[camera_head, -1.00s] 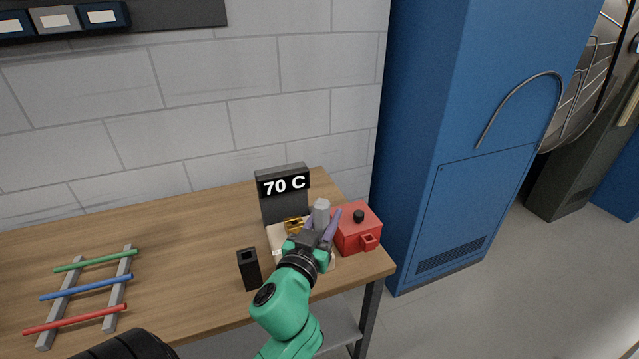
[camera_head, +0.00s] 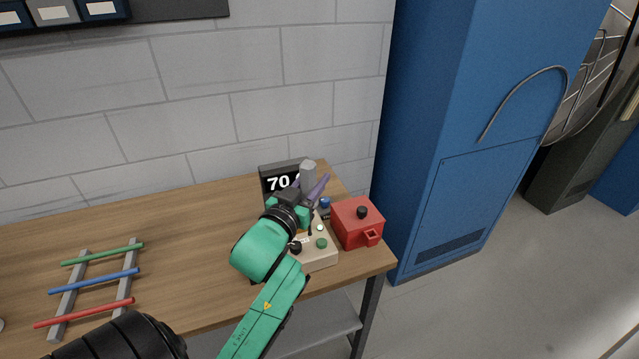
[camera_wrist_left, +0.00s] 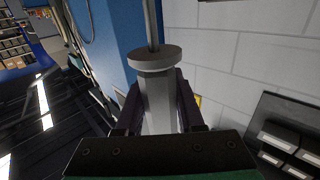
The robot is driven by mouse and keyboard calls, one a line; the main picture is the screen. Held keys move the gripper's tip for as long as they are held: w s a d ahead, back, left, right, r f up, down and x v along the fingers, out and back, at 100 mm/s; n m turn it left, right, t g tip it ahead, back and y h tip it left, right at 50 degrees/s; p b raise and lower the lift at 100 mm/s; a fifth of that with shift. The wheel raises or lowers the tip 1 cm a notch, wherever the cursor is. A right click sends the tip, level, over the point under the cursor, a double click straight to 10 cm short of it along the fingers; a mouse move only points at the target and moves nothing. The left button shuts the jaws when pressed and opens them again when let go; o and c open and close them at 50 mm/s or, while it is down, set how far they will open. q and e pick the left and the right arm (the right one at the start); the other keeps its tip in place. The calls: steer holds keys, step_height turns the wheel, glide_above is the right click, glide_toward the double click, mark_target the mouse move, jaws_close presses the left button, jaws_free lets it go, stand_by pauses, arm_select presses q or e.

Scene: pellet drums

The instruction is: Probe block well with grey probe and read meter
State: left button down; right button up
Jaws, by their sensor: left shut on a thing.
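My left gripper (camera_head: 313,187) has its purple fingers shut on the grey probe (camera_head: 308,172), above the back of the bench unit. In the left wrist view the probe's grey handle (camera_wrist_left: 157,100) sits between the fingers, with a round collar and a thin rod beyond it. The meter (camera_head: 278,183) is a dark upright display; "70" shows and the rest is covered by the gripper. The beige unit (camera_head: 321,260) with several knobs stands in front of it, partly behind my arm. The block well is hidden, so I cannot tell where the probe tip is. My right gripper is not in view.
A red box (camera_head: 350,230) with a black knob stands right of the unit, near the table edge. A rack with green, blue and red rods (camera_head: 95,283) lies at the left. The wooden table (camera_head: 190,240) is clear between. A blue cabinet (camera_head: 430,130) stands at the right.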

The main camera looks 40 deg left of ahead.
arm_select(q)
steer(key=w+a+f, duration=0.2)
steer(key=w+a, duration=0.4)
steer(key=a, duration=0.2)
steer(key=shift+a+f, duration=0.25)
steer(key=shift+a, duration=0.15)
steer(key=shift+p, duration=0.3)
stand_by(0.5)
steer(key=shift+p, duration=0.45)
